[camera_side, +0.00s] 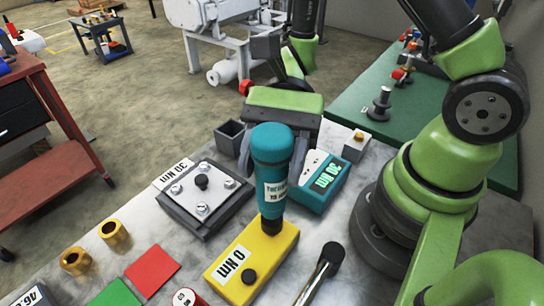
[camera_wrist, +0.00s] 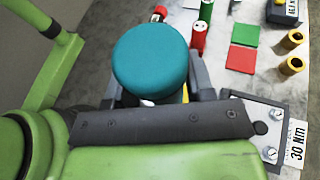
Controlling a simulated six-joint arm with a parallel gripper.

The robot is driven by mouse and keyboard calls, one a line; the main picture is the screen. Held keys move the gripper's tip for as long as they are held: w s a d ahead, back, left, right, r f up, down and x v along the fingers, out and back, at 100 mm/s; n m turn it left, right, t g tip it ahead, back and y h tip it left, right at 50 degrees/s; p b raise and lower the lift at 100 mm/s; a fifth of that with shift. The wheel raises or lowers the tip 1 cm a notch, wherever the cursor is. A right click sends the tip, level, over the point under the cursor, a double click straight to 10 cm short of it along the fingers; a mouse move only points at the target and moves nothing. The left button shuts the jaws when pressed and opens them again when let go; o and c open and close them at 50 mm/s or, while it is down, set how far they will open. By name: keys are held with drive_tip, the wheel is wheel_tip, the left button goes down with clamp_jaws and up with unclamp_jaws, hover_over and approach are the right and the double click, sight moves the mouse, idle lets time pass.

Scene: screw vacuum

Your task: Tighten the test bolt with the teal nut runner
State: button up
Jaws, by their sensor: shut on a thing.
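The teal nut runner (camera_side: 272,150) is upright, and its round cap (camera_wrist: 150,62) fills the middle of the wrist view. My gripper (camera_side: 272,165) is shut on its body from behind. The runner's dark lower tip meets the yellow block (camera_side: 232,262) near its back right corner. The block's label reads 0 Nm, and a black knob sits at its front. The test bolt is not visible; the runner's tip covers that spot, so I cannot tell whether it is seated on a bolt.
A teal box (camera_side: 317,190) marked 30 Nm stands close to the runner's right. A grey fixture (camera_side: 190,215) with several bolts is at left. Red (camera_side: 152,270) and green pads, brass sockets (camera_side: 115,235) and a black-headed tool (camera_side: 330,255) lie around the block.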

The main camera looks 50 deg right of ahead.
sight(276, 122)
drive_tip(key=shift+f, duration=0.75)
idle(3.2)
idle(0.8)
drive_tip(key=shift+r, duration=2.55)
drive_tip(key=shift+w, duration=0.1)
